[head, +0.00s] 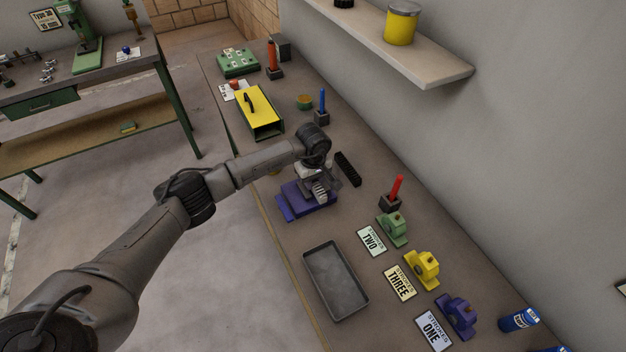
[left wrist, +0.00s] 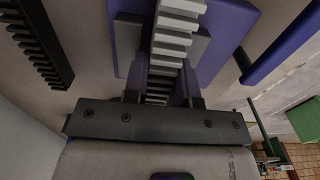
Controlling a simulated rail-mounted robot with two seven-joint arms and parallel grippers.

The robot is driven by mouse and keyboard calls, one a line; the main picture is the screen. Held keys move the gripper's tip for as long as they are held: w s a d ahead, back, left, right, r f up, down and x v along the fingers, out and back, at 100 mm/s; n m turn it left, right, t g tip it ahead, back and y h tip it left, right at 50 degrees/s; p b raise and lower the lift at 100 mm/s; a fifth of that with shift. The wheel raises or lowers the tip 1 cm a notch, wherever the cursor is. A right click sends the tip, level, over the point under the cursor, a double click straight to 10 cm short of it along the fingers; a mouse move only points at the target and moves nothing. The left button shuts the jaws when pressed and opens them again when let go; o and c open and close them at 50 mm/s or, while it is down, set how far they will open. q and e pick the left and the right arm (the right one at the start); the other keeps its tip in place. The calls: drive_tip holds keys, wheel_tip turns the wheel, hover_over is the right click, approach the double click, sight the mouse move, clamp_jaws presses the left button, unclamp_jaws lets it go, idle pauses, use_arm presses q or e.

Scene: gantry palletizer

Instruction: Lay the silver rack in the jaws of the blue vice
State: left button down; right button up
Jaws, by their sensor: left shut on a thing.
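The silver rack (left wrist: 178,28), a pale toothed bar, runs lengthwise between the fingers of my left gripper (left wrist: 160,92). In the head view, my left gripper (head: 322,186) points down over the blue vice (head: 292,207), and a little of the rack shows there. The vice (left wrist: 228,40) looks purple-blue, with grey jaw faces either side of the rack in the left wrist view. The rack is lined up along the gap between the jaws. I cannot tell whether it rests on the vice. My left gripper is shut on the rack. My right gripper is not in view.
A black toothed rack (head: 347,168) lies beside the vice. An empty grey tray (head: 308,255) sits nearer on the bench. Green (head: 391,230), yellow (head: 422,268) and blue (head: 457,314) blocks stand by label cards. A yellow-topped box (head: 262,104) is farther back.

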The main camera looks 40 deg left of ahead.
use_arm(q)
drive_tip(key=shift+f, duration=0.15)
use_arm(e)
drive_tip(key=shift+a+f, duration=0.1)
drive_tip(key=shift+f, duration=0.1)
use_arm(q)
drive_tip(key=c, duration=0.8)
unclamp_jaws()
drive_tip(key=shift+c, duration=0.2)
drive_tip(key=shift+f, duration=0.1)
drive_tip(key=shift+r, duration=0.5)
wheel_tip(320, 180, up, 13)
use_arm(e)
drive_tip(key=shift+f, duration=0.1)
